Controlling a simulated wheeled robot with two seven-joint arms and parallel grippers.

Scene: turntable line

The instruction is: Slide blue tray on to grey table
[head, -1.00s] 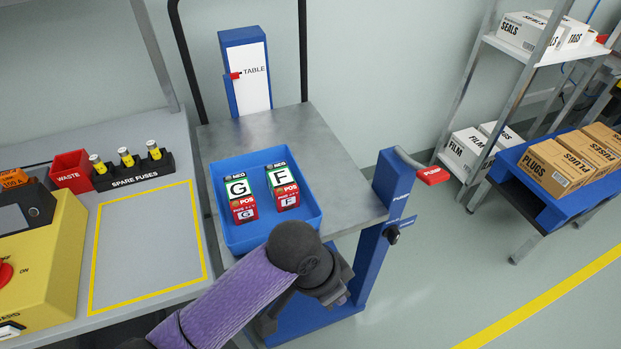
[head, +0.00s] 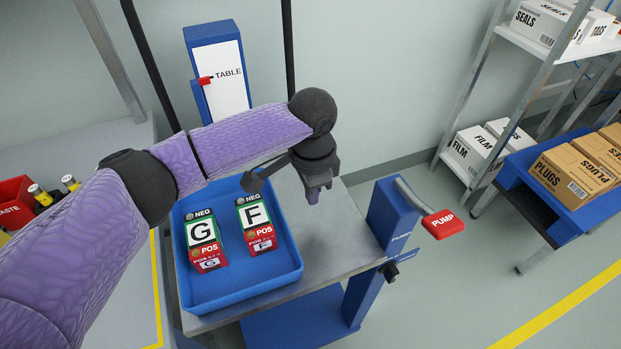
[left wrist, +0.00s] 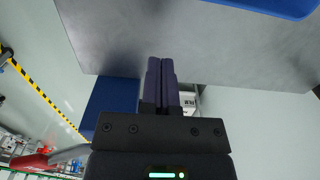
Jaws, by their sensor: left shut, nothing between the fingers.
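The blue tray (head: 240,292) lies on the grey table (head: 338,243), toward the table's left and front. Two labelled blocks stand in it, one marked G (head: 203,241) and one marked F (head: 256,224). A corner of the tray also shows at the top of the left wrist view (left wrist: 275,5). My left gripper (head: 318,196) is shut and empty above the table, right of the tray and apart from it. In the left wrist view its fingers (left wrist: 161,80) are together over the table's edge. My left arm hides the tray's far left part. My right gripper is not in view.
A blue post with a red PUMP handle (head: 443,224) stands at the table's right side. A blue TABLE post (head: 218,75) stands behind. The grey bench (head: 125,262) adjoins on the left. A shelf and a blue pallet with boxes (head: 580,173) are at the right.

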